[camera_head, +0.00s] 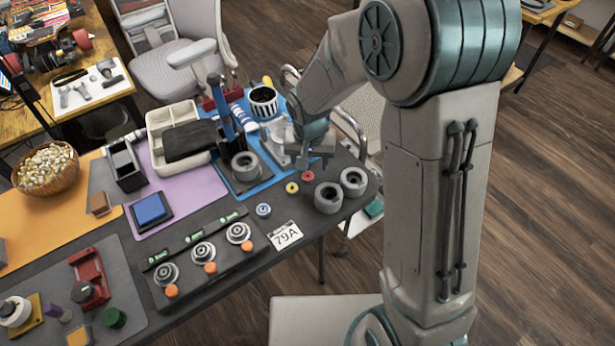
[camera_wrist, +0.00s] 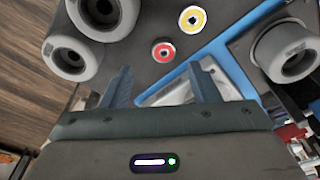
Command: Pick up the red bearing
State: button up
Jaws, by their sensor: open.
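The red bearing (camera_head: 308,176) is a small red ring with a pale centre, lying flat on the dark table near its right end. In the wrist view the red bearing (camera_wrist: 163,52) lies ahead of the fingertips, roughly midway between them. My gripper (camera_head: 312,160) is open and empty, above the table and just behind the red bearing in the head view. Its two fingers show in the wrist view (camera_wrist: 158,80), apart from the bearing. A yellow bearing (camera_head: 292,187) lies close by, also seen in the wrist view (camera_wrist: 192,19).
Two grey wheels (camera_head: 328,198) (camera_head: 353,181) stand right of the bearings. A white card marked 79A (camera_head: 285,235) and a small blue-and-white bearing (camera_head: 263,210) lie in front.

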aim_at(308, 176)
jog(key=shift+w+a+f, duration=0.1)
jog(key=shift+w+f, duration=0.05)
jog(key=shift+f, duration=0.8)
jog(key=shift+w+a+f, duration=0.1)
jog(key=shift+w+f, duration=0.05)
jog(key=shift+f, duration=0.85)
jog(key=shift+w+a+f, duration=0.1)
jog(key=shift+w+f, duration=0.05)
jog(key=shift+f, duration=0.8)
jog(key=c, duration=1)
